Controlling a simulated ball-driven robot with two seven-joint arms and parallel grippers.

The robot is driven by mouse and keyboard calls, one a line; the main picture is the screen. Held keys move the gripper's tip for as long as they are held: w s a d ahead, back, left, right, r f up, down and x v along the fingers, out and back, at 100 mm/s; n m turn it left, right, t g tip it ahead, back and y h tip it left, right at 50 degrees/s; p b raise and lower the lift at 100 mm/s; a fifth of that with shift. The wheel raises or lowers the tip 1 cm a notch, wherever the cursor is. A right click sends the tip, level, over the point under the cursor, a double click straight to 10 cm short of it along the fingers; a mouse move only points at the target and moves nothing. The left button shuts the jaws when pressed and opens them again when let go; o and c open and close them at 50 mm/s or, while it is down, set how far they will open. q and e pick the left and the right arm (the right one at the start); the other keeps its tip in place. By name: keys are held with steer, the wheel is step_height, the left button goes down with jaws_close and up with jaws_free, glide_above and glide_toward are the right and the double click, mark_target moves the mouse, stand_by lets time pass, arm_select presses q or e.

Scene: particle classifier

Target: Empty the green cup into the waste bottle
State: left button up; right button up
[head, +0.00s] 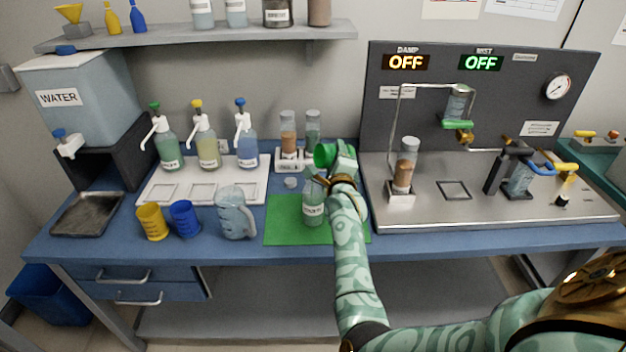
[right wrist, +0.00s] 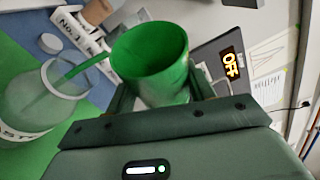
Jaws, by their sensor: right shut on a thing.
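My right gripper (head: 340,178) is shut on the green cup (head: 324,155) and holds it tipped to the left above the waste bottle (head: 313,210). The clear, pale green bottle stands upright on the green mat (head: 280,230). In the right wrist view the cup (right wrist: 150,58) shows its open mouth. A thin green streak (right wrist: 88,67), which looks like liquid, runs from its rim into the mouth of the bottle (right wrist: 40,105). The liquid level inside the cup cannot be made out. My left gripper is not in view.
A blue cup (head: 185,218), a yellow cup (head: 152,221) and a clear jug (head: 234,213) stand left of the mat. A rack (head: 291,166) with two tubes stands behind the bottle. The metal station (head: 440,209) lies to the right.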

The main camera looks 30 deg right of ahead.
steer(key=shift+a+r+n+t, duration=0.3)
steer(key=shift+r+n, duration=0.1)
steer(key=shift+n, duration=0.4)
steer(key=shift+a+r+n+t, duration=0.2)
steer(key=shift+r+n+t, duration=0.15)
steer(key=shift+n, duration=0.45)
stand_by(4.2)
stand_by(1.2)
